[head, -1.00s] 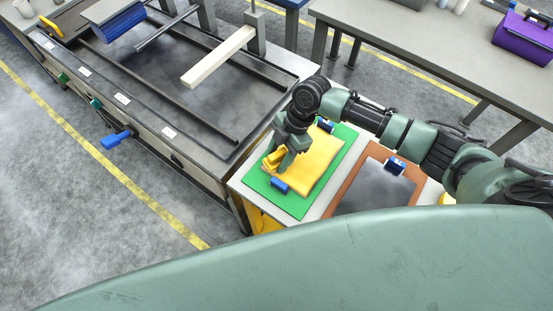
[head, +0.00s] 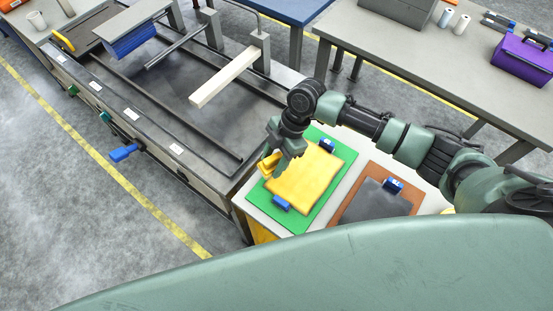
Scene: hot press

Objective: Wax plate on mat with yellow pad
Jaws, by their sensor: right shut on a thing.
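A yellow plate (head: 308,181) lies on a green mat (head: 325,203) on a pale table right of the press. It has a blue handle at its far end (head: 327,146) and another at its near end (head: 282,204). My right gripper (head: 277,156) is shut on a small yellow pad (head: 268,164) at the plate's left edge. The fingers partly hide the pad, and I cannot tell whether it touches the plate. My left gripper is not in view.
A brown mat (head: 412,206) with a dark plate (head: 374,203) and a blue handle lies to the right. The large press bed (head: 200,90) stands left, with a beige bar (head: 226,77) over it. A purple toolbox (head: 524,58) sits on the back bench.

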